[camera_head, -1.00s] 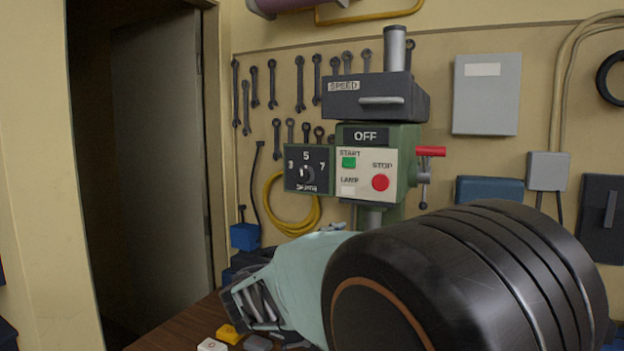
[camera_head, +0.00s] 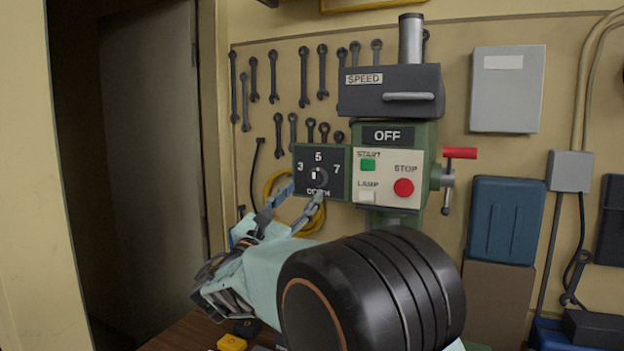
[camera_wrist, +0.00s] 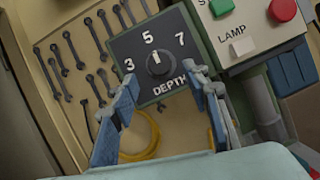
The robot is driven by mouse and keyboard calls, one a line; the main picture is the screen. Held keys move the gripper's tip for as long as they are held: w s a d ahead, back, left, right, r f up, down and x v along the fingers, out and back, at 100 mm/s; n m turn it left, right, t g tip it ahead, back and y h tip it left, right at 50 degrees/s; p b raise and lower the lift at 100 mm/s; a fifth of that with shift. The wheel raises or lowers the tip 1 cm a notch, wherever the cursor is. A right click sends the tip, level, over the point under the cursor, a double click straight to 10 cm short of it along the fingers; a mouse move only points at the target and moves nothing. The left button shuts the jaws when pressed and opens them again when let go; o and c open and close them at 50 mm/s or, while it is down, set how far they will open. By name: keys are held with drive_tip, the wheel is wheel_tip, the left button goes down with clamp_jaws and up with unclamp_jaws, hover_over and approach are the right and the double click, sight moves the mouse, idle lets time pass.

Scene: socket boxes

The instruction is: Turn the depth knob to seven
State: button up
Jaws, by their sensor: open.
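The depth knob (camera_head: 315,175) is a dark round knob on a black square panel (camera_head: 341,181) marked 3, 5 and 7, on the left side of the green drill machine. In the wrist view the knob (camera_wrist: 159,63) has a white pointer mark directed up at 5. My gripper (camera_head: 300,194) is open, its fingers raised toward the lower part of the panel. In the wrist view my gripper (camera_wrist: 163,80) has one finger to the left of and one to the right of the knob, both lower than it. Nothing is between the fingers, and contact is not visible.
Right of the panel is a control face with a green START button (camera_head: 368,165), a red STOP button (camera_head: 403,187) and a LAMP switch (camera_head: 366,196). A red-handled lever (camera_head: 460,153) sticks out further right. Wrenches (camera_head: 322,72) and a yellow hose (camera_head: 307,222) hang behind.

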sight(314, 181)
drive_tip(key=p+x, duration=0.1)
drive_tip(key=x, duration=0.4)
drive_tip(key=shift+w, duration=0.1)
drive_tip(key=c, duration=1.2)
drive_tip(key=shift+o, duration=0.2)
